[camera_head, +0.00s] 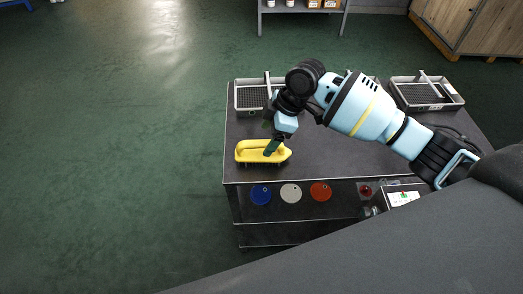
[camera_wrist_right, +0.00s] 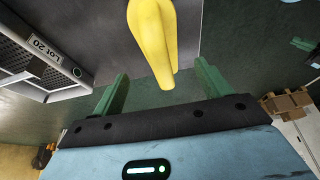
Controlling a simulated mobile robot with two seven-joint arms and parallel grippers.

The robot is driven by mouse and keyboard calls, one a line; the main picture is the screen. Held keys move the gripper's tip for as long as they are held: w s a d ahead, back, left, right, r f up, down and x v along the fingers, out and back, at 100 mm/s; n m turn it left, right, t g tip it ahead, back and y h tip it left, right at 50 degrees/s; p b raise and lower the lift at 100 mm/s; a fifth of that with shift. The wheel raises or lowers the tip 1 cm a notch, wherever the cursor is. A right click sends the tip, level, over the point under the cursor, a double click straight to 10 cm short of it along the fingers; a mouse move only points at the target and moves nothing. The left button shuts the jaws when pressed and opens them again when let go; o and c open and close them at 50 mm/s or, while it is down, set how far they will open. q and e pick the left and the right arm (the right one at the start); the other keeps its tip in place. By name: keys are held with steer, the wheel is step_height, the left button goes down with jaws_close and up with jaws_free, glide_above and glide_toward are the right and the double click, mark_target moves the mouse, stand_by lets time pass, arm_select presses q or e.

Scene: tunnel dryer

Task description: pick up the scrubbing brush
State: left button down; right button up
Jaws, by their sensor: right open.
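The yellow scrubbing brush (camera_head: 248,153) lies on the dark table top (camera_head: 330,155) near its front left corner, with its loop handle upward. My right gripper (camera_head: 271,148) is at the brush, pointing down at its handle. In the right wrist view, the yellow handle of the brush (camera_wrist_right: 153,40) reaches in between the two green fingers of the right gripper (camera_wrist_right: 160,72). The fingers are spread, with a visible gap on each side of the handle. My left gripper is not in view.
A grey tray (camera_head: 238,97) stands at the back left of the table, partly behind my right arm. Another tray (camera_head: 460,103) stands at the back right. Blue (camera_head: 261,195), white (camera_head: 291,193) and red (camera_head: 320,191) discs show below the table's front edge.

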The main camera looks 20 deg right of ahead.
mark_target(264, 142)
steer(key=shift+a+f, duration=0.2)
steer(key=shift+f, duration=0.4)
steer(key=x, duration=0.5)
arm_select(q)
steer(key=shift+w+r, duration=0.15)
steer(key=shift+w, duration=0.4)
arm_select(e)
steer(key=c, duration=1.1)
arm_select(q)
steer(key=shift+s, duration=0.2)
arm_select(e)
steer(key=shift+c, duration=0.2)
